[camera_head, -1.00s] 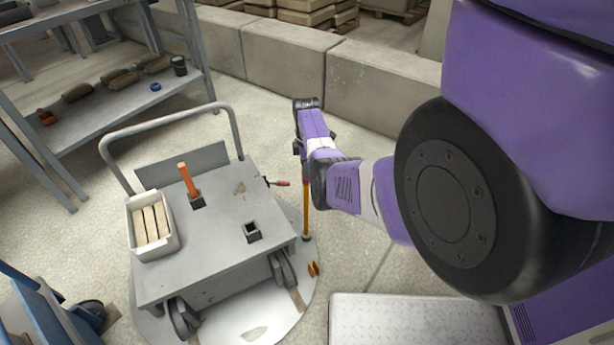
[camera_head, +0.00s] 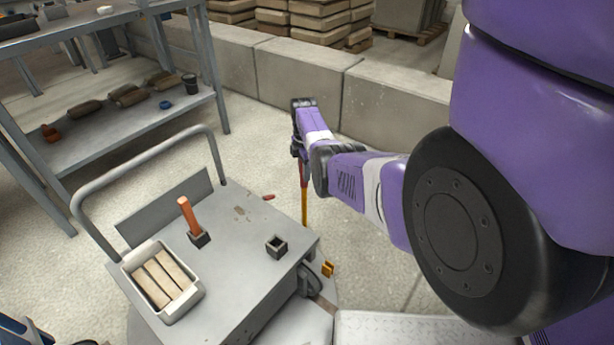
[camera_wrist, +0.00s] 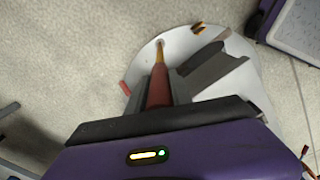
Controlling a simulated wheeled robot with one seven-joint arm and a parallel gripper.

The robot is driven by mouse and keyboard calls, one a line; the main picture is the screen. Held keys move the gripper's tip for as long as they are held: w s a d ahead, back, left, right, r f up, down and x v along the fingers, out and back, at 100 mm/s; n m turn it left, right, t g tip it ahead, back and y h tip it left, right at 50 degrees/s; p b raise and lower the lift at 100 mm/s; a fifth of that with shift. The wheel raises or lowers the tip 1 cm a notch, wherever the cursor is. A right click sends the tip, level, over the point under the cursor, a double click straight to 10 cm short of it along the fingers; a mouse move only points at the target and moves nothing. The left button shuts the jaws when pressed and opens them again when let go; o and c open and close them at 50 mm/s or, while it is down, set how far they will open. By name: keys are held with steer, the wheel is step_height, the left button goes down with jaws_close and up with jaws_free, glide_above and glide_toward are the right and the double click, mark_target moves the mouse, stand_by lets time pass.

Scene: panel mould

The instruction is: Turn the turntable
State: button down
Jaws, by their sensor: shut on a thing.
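The turntable is a pale round disc on the floor, mostly hidden under a grey cart in the head view; its bare surface shows in the wrist view (camera_wrist: 183,42). An upright bar (camera_head: 304,207), yellow below and red above, stands at the disc's rim. In the wrist view the bar (camera_wrist: 159,62) runs down to a round spot near the rim. My gripper (camera_head: 301,152) is shut on the upper red part of the bar. The bar's foot is hidden behind the cart in the head view.
The grey cart (camera_head: 235,235) carries an orange post (camera_head: 188,215), an empty square socket (camera_head: 277,246) and a white tray (camera_head: 187,307) of blocks. A small yellow piece (camera_head: 327,269) is near the disc's rim. Shelving (camera_head: 110,143) stands left, a concrete wall (camera_head: 300,85) behind.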

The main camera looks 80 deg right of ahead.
steer(key=shift+w+d+r, duration=0.1)
steer(key=shift+w+d, duration=0.4)
steer(key=shift+w, duration=0.3)
steer(key=c, duration=1.2)
jaws_free()
steer(key=shift+d, duration=0.15)
steer(key=shift+o, duration=0.2)
steer(key=shift+r, duration=0.3)
step_height(320, 180, up, 7)
steer(key=p, duration=0.3)
